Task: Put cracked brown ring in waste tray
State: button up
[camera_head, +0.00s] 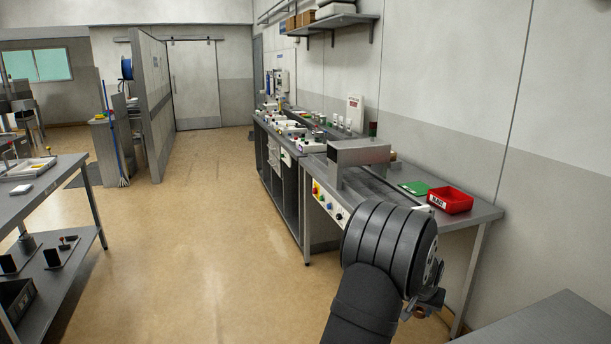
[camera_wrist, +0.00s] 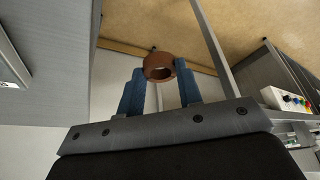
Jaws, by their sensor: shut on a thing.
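The brown ring (camera_wrist: 159,67) is held between the two blue fingers of my gripper (camera_wrist: 160,84) in the wrist view. Its opening faces the camera; I cannot make out a crack at this size. In the head view my gripper (camera_head: 424,306) is at the lower right, partly hidden behind my dark wrist, with a small brown bit of the ring (camera_head: 419,312) showing. It is in front of the bench and apart from it. A red tray (camera_head: 450,200) with a white label stands on the right end of the bench; it looks like the waste tray.
A green mat (camera_head: 413,188) lies left of the red tray. A grey metal hood (camera_head: 358,152) stands on the bench (camera_head: 478,214), with a button panel (camera_head: 330,203) on the front. Another grey surface (camera_head: 560,322) is at the lower right. The floor to the left is open.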

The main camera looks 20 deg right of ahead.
jog(key=w+a+f+n+y, duration=0.15)
jog(key=w+a, duration=0.35)
jog(key=a, duration=0.7)
jog(key=w+a+n+t, duration=0.1)
jog(key=w+a+n, duration=0.3)
jog(key=a, duration=0.8)
jog(key=w+a+f+n+y, duration=0.1)
jog(key=w+a, duration=0.6)
jog(key=a, duration=0.5)
jog(key=s+a+f+n, duration=0.1)
jog(key=s+a+n, duration=0.2)
jog(key=a, duration=1.5)
jog(key=s+f, duration=0.4)
jog(key=f, duration=0.2)
jog(key=shift+s+a+f+t+y, duration=0.25)
jog(key=shift+s+t+y, duration=0.15)
jog(key=shift+y, duration=0.05)
